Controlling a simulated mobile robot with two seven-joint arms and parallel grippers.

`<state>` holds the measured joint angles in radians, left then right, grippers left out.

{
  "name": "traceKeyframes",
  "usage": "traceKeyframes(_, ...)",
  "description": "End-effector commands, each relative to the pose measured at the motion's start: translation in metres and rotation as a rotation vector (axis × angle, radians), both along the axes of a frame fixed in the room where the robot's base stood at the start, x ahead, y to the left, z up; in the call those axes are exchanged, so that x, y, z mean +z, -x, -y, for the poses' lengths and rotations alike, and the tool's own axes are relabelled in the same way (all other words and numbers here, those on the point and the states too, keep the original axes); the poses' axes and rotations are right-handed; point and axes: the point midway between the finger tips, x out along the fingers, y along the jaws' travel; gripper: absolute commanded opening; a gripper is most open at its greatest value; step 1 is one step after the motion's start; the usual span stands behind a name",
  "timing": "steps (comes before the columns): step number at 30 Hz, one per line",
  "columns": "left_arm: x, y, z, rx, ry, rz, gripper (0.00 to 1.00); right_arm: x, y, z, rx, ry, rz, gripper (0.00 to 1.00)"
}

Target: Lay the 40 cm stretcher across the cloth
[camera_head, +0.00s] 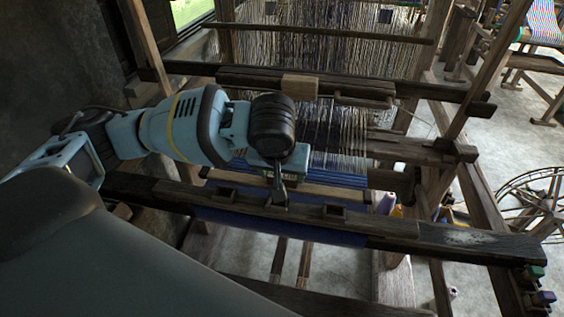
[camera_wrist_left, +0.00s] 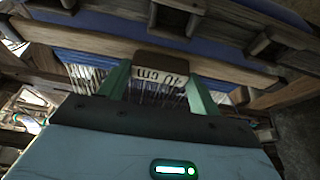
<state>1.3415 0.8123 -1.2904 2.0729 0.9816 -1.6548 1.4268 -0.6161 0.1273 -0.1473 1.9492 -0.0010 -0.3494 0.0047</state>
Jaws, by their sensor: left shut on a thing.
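My left gripper (camera_head: 280,183) reaches down over the front of the loom; its two green fingers also show in the left wrist view (camera_wrist_left: 158,85). It is shut on the stretcher, a pale wooden bar (camera_head: 325,191) with a dark middle block and a "40 cm" label, seen upside down in the left wrist view (camera_wrist_left: 162,72). The bar spans left to right over the blue cloth (camera_head: 342,178), close behind the front beam. Blue cloth (camera_wrist_left: 85,66) shows on both sides of it. I cannot tell whether the bar touches the cloth. My right gripper is not in view.
The dark front beam (camera_head: 395,228) with small square wooden blocks lies just in front of the bar. Behind stand the warp threads (camera_head: 340,125) and a crossbar (camera_head: 350,90). Colored spools (camera_head: 388,203) sit to the right. A spinning wheel (camera_head: 530,205) stands at far right.

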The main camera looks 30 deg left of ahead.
Motion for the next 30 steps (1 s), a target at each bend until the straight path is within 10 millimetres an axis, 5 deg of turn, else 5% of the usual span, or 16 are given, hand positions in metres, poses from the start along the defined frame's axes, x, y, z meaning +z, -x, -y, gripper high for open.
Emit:
traceKeyframes(12,-0.029,0.0,0.001,-0.001,0.0,0.001,0.36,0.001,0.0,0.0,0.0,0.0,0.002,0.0)
traceKeyframes(30,-0.033,0.0,0.001,-0.001,0.001,0.0,0.36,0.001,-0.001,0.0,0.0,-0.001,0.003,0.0)
